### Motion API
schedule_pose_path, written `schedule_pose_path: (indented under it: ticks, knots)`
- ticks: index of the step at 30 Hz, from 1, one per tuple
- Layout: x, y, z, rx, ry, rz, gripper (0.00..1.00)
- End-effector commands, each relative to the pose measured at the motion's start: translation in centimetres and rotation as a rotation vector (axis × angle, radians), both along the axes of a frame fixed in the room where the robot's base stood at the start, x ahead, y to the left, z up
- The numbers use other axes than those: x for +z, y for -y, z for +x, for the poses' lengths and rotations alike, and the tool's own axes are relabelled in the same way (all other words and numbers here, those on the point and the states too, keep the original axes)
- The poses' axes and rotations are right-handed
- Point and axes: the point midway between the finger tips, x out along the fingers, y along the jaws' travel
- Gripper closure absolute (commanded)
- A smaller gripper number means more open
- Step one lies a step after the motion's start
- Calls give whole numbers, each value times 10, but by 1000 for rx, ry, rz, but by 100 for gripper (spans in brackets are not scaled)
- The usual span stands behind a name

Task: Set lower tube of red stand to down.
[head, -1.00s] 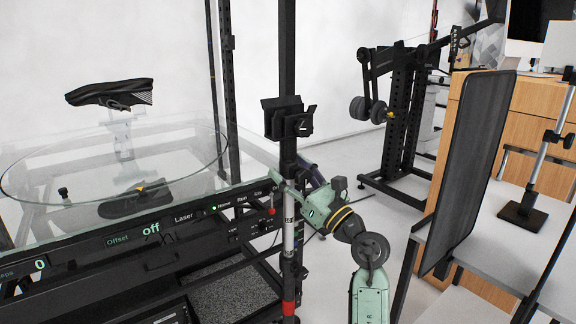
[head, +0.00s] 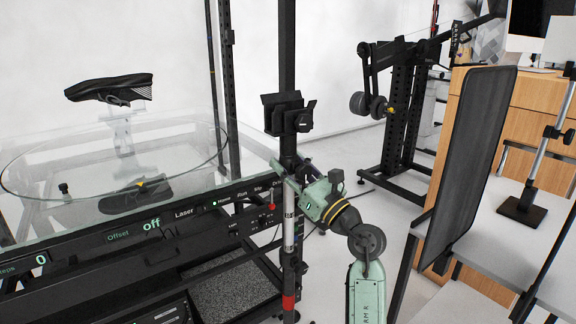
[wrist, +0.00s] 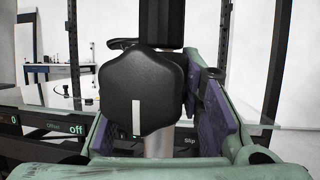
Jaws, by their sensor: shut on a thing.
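The red stand is an upright pole with a black upper tube (head: 287,60), a silver lower tube (head: 289,232) and a red band (head: 289,303) near the bottom. In the wrist view, a black knob (wrist: 142,92) with a white line sits on the stand between my purple-padded fingers. The silver tube (wrist: 158,143) shows below it. My gripper (head: 287,180) reaches the pole from the right, below the black bracket (head: 288,118), and is shut around the knob area. The exact contact behind the knob is hidden.
A dark tall panel (head: 470,165) stands at right beside a white table (head: 510,250). A black machine frame (head: 400,110) stands behind.

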Motion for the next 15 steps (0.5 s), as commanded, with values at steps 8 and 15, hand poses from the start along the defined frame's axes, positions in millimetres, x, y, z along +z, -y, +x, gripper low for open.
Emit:
schedule_pose_path:
  ticks: [8,15]
  knots:
    - [0,0,0,0,1,-1,100]
    - [0,0,0,-1,1,-1,100]
